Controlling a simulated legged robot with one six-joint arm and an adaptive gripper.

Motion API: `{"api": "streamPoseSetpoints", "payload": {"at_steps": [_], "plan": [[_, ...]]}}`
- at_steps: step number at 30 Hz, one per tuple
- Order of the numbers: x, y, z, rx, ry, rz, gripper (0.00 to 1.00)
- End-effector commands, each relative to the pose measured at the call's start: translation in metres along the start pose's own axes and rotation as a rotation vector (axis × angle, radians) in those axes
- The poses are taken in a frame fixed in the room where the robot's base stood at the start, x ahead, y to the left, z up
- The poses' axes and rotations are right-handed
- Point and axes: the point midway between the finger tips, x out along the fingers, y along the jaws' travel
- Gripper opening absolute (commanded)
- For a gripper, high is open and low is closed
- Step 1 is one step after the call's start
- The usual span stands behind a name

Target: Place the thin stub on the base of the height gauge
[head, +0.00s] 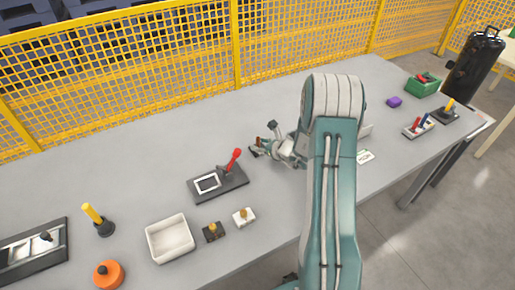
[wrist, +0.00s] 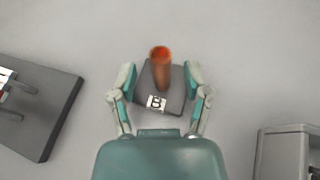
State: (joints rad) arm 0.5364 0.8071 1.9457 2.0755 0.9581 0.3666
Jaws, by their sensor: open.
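A brown stub with an orange-red top (wrist: 161,70) stands upright on a small dark block marked B (wrist: 173,102). My gripper (wrist: 159,80) is open, with one finger on each side of the stub and block; I cannot tell whether either touches. In the head view my gripper (head: 264,149) is low over the middle of the table, and the stub (head: 258,141) shows small and partly hidden. To its left lies a dark base with a white-framed square (head: 226,190) and a red-handled lever (head: 235,160), possibly the height gauge. Its dark edge shows in the wrist view (wrist: 50,110).
A white tray (head: 166,256) and two small blocks, dark (head: 213,232) and white (head: 244,217), are at the front. A yellow-handled piece (head: 96,221) and orange knob (head: 108,275) stand left. A grey box (wrist: 287,152) is right in the wrist view. A yellow fence (head: 180,60) runs behind.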

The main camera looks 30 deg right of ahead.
Motion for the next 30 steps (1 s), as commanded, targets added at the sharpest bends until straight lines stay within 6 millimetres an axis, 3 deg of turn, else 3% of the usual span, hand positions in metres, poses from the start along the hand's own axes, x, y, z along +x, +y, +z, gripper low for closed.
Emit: {"api": "streamPoseSetpoints", "payload": {"at_steps": [9, 13, 14, 30], "plan": [[0.0073, 0.0002, 0.0000, 0.001, 0.000, -0.001, 0.62], [0.0072, 0.0003, 0.0000, 0.001, 0.000, -0.001, 0.04], [0.0072, 0.0003, 0.0000, 0.001, 0.000, -0.001, 0.00], [0.0037, -0.0002, 0.0087, -0.001, -0.001, -0.001, 0.00]]}}
